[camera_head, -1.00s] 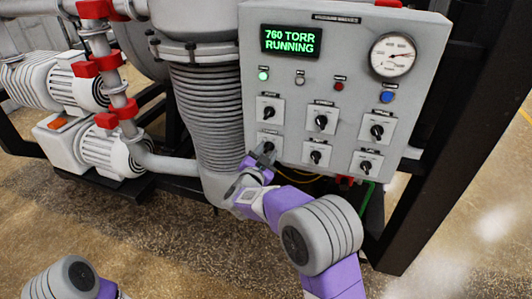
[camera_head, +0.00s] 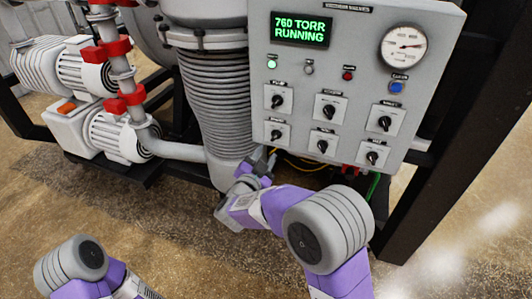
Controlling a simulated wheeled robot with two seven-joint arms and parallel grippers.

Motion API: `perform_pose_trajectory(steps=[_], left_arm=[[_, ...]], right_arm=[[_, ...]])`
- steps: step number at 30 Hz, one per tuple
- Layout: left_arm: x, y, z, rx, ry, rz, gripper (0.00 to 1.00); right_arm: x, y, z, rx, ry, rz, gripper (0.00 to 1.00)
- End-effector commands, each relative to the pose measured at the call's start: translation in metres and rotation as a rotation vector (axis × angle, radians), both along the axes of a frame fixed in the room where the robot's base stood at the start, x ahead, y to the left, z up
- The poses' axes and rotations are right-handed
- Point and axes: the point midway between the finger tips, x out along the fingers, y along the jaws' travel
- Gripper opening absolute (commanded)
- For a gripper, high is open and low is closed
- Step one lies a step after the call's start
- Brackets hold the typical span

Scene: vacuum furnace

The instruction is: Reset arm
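My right arm reaches in from the lower right. Its gripper (camera_head: 264,161) is below the lower-left knob (camera_head: 277,135) of the grey control panel (camera_head: 346,65), apart from that knob. The fingers are small and partly hidden by the wrist, so I cannot tell whether they are open or shut; no held thing shows. Part of my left arm (camera_head: 82,262) shows at the lower left. Its gripper is out of view.
The panel carries several black knobs, a round gauge (camera_head: 403,46) and a lit display (camera_head: 301,29) reading "760 TORR RUNNING". A ribbed grey pipe (camera_head: 212,95) stands left of my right gripper. Pumps (camera_head: 125,135) stand farther left. Floor below is clear.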

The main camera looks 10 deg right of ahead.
Motion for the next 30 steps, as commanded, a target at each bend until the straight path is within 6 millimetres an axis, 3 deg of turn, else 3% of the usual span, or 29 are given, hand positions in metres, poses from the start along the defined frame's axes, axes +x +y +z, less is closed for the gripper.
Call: perform_pose_trajectory(steps=[9, 11, 13, 17, 20, 24, 27, 30], left_arm=[[0.000, 0.000, 0.000, 0.000, 0.000, 0.000, 0.43], [0.000, 0.000, 0.001, 0.000, 0.000, 0.000, 0.43], [0.000, 0.000, 0.002, 0.000, 0.000, 0.000, 0.43], [0.000, 0.000, 0.006, 0.000, 0.000, 0.000, 0.43], [0.000, 0.000, 0.009, 0.000, 0.000, 0.000, 0.43], [0.000, 0.000, 0.013, 0.000, 0.000, 0.000, 0.43], [0.000, 0.000, 0.015, 0.000, 0.000, 0.000, 0.43], [0.000, 0.000, 0.018, 0.000, 0.000, 0.000, 0.43]], right_arm=[[0.001, -0.001, -0.003, -0.002, 0.008, 0.003, 0.37], [0.003, -0.002, -0.013, -0.008, 0.032, 0.019, 0.37], [0.006, -0.005, -0.037, -0.019, 0.092, 0.062, 0.37], [0.003, -0.008, -0.118, -0.026, 0.299, 0.203, 0.37], [-0.018, -0.008, -0.192, 0.000, 0.502, 0.337, 0.37], [-0.076, -0.003, -0.283, 0.084, 0.783, 0.512, 0.37], [-0.133, 0.006, -0.334, 0.173, 0.977, 0.635, 0.37], [-0.194, 0.018, -0.367, 0.273, 1.150, 0.752, 0.37]])
